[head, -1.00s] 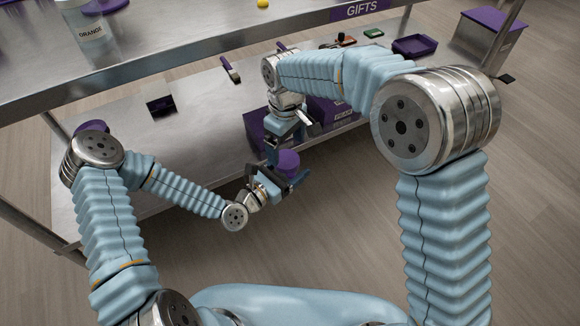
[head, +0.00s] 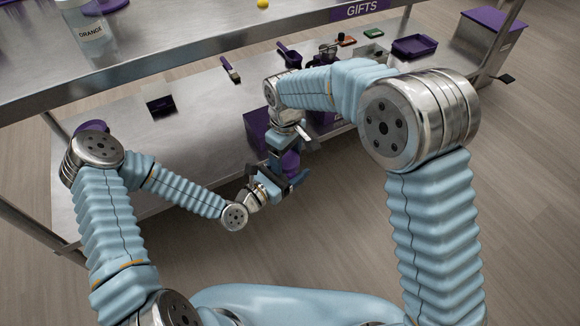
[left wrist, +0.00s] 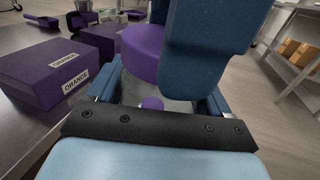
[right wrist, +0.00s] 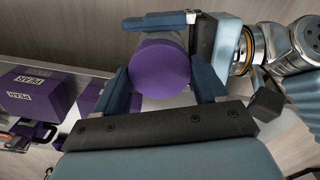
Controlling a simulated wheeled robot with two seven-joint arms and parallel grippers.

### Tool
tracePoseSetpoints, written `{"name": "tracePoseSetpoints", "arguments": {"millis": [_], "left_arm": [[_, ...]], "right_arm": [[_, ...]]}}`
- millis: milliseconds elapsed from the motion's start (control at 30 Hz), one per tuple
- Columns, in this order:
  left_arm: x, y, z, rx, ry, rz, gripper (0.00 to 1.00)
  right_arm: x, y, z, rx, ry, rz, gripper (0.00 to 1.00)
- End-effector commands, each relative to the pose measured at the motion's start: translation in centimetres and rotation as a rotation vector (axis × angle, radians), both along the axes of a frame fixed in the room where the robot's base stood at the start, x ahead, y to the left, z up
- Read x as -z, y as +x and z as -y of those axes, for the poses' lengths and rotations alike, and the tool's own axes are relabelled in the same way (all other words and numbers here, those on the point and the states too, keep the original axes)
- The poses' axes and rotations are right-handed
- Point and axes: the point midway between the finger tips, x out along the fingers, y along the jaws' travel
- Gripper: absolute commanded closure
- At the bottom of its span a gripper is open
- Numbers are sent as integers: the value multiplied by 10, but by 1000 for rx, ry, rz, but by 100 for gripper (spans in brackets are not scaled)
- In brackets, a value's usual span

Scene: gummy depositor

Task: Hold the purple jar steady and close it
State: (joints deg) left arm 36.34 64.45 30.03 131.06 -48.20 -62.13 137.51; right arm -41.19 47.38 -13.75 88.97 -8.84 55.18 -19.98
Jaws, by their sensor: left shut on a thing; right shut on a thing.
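The purple jar (head: 291,163) is upright in the air in front of the lower shelf, between my two grippers. My left gripper (head: 276,185) is shut on its body from the near left. In the left wrist view, purple (left wrist: 146,52) shows between the fingers, partly hidden by a blue finger of my right gripper (left wrist: 205,45). My right gripper (head: 284,160) comes from above and is shut on the round purple lid (right wrist: 160,68). The lid is at the jar's top in the right wrist view; whether it is fully seated I cannot tell.
Purple boxes, one labelled ORANGE (left wrist: 48,72), stand on the shelf just behind the jar. A purple tray (head: 414,46), a brush (head: 230,68) and a dark holder (head: 159,98) lie further back. Open floor is on the right.

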Motion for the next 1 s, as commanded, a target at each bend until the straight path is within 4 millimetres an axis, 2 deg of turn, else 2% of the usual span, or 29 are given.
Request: {"name": "tracePoseSetpoints", "arguments": {"millis": [67, 233, 267, 433, 767, 867, 1000], "left_arm": [[0, 0, 0, 0, 0, 0, 100], [0, 0, 0, 0, 0, 0, 100], [0, 0, 0, 0, 0, 0, 100], [0, 0, 0, 0, 0, 0, 100], [0, 0, 0, 0, 0, 0, 100], [0, 0, 0, 0, 0, 0, 100], [0, 0, 0, 0, 0, 0, 100]], "right_arm": [[0, 0, 0, 0, 0, 0, 65], [0, 0, 0, 4, 1, 1, 65], [0, 0, 0, 4, 1, 1, 27], [0, 0, 0, 4, 0, 0, 1], [-6, 0, 0, 4, 1, 2, 0], [-20, 1, -1, 4, 3, 3, 0], [-50, 1, -1, 4, 4, 4, 0]]}}
